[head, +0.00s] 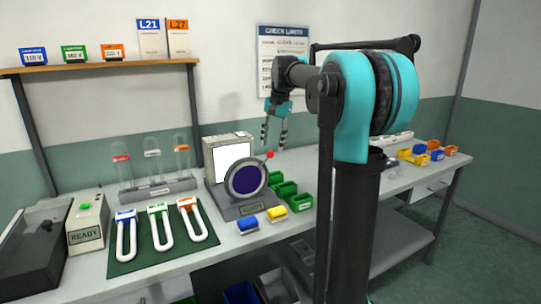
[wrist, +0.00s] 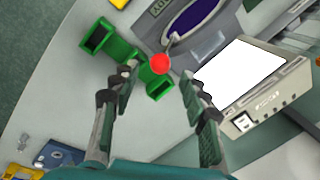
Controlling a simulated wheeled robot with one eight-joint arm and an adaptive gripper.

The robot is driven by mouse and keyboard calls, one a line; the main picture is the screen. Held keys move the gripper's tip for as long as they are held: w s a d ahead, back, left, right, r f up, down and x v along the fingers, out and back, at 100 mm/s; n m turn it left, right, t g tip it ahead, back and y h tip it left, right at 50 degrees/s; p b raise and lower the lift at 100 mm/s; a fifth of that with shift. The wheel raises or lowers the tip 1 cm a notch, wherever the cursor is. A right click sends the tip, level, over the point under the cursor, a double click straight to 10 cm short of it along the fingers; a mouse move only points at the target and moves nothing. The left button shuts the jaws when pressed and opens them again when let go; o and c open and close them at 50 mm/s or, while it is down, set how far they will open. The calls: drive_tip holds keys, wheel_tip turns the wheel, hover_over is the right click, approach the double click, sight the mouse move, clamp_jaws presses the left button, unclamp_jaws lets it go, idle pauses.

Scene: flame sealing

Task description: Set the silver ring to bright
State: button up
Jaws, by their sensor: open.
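The silver ring (head: 227,181) surrounds a dark purple disc (head: 246,181) on a grey stand. A short lever with a red ball knob (head: 269,155) sticks out from its upper right. In the wrist view the purple disc (wrist: 195,16) is at the top, and the red knob (wrist: 160,63) shows between my fingertips in the picture. My gripper (head: 274,140) is open and points down just above the knob in the head view. I cannot tell whether a finger touches the knob. Any marking for bright is too small to read.
A box with a white lit panel (head: 233,155) stands behind the ring. A green mat (head: 133,264) with white U-shaped tubes lies to the left.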

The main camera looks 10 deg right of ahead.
sight(271, 153)
drive_tip(key=shift+w+a+f, duration=0.15)
drive_tip(key=shift+a+f, duration=0.05)
drive_tip(key=shift+f, duration=1.15)
drive_tip(key=shift+w+a+f, duration=0.15)
drive_tip(key=shift+f, duration=1.15)
drive_tip(key=shift+c, duration=0.4)
clamp_jaws()
